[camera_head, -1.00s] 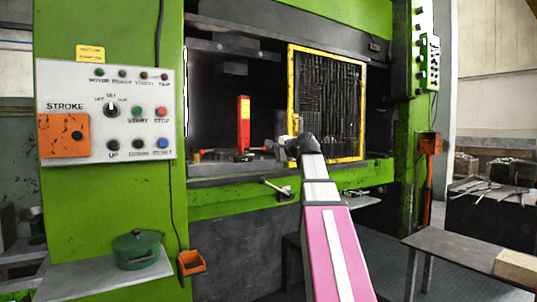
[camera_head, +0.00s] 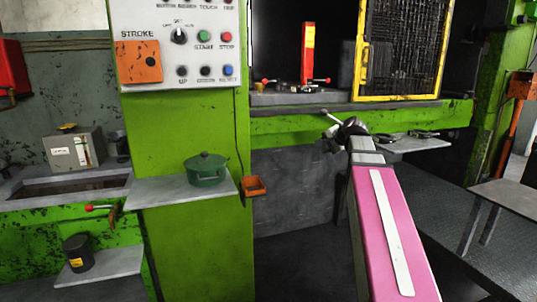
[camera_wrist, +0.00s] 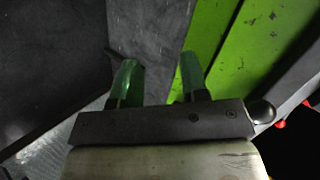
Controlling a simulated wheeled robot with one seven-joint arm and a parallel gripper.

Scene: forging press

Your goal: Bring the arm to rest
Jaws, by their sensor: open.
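My gripper (camera_head: 328,138) is small in the head view, at the end of my pink arm. It appears in front of the press's green front beam (camera_head: 290,128), below the yellow-framed guard (camera_head: 400,55). The wrist view shows its two green-tinted fingers (camera_wrist: 158,76) apart, with nothing between them. Beyond the fingers are a dark grey panel and a green beam (camera_wrist: 225,45). I cannot tell the exact distance from the fingers to the press.
A control panel (camera_head: 190,45) with a STROKE plate is left of the press opening. A green lidded pot (camera_head: 206,170) stands on a grey shelf (camera_head: 155,192), beside an orange holder (camera_head: 254,187). A red upright block (camera_head: 307,55) stands inside the press. A table (camera_head: 510,193) is at right.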

